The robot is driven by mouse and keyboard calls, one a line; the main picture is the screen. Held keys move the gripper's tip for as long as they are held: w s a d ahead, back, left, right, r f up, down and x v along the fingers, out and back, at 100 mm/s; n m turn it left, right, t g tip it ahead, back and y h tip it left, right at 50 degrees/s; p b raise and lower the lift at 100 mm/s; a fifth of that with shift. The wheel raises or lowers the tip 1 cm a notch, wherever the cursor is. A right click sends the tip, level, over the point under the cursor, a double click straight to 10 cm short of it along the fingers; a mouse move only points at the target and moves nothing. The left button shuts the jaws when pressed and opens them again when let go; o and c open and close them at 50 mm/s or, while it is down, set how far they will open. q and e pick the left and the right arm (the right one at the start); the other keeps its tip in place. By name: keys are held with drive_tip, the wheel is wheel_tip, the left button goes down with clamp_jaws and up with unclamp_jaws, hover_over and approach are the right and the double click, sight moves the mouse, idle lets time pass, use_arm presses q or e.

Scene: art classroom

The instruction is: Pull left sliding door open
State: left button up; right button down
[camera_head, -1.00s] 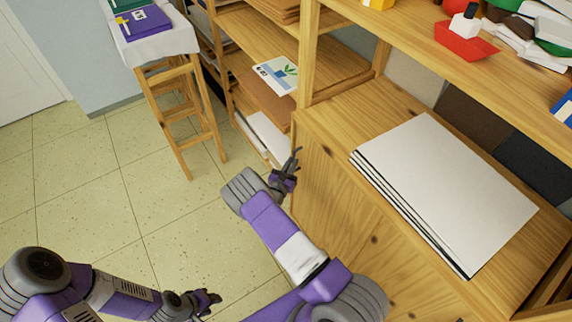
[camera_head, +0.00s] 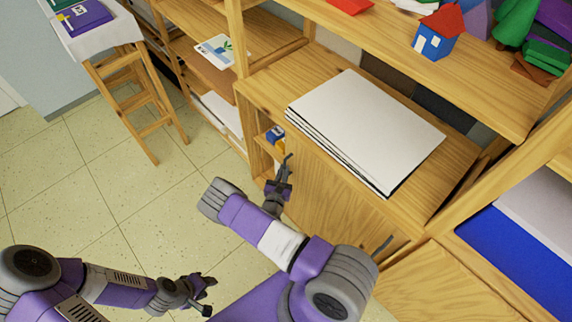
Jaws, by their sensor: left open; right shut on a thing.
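The left sliding door (camera_head: 325,205) is a wooden panel on the front of the low cabinet (camera_head: 262,98). A gap shows at its left edge, with a small blue thing (camera_head: 275,133) and a yellow one inside. My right gripper (camera_head: 284,172) is at the door's left part, shut on what seems to be its handle, which the fingers mostly hide. My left gripper (camera_head: 207,287) is open and empty, low over the floor and apart from the cabinet.
A stack of white sheets (camera_head: 365,125) lies on the cabinet top. A grey handle (camera_head: 383,246) shows further right on the front. A wooden stool (camera_head: 125,85) stands at the left. The tiled floor (camera_head: 130,200) between is clear. Shelves with toys are above.

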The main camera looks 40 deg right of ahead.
drive_tip(key=shift+s, duration=0.55)
drive_tip(key=c, duration=1.2)
unclamp_jaws()
drive_tip(key=shift+o, duration=0.2)
drive_tip(key=p+v, duration=0.1)
drive_tip(key=v, duration=0.6)
drive_tip(key=shift+s+a, duration=0.2)
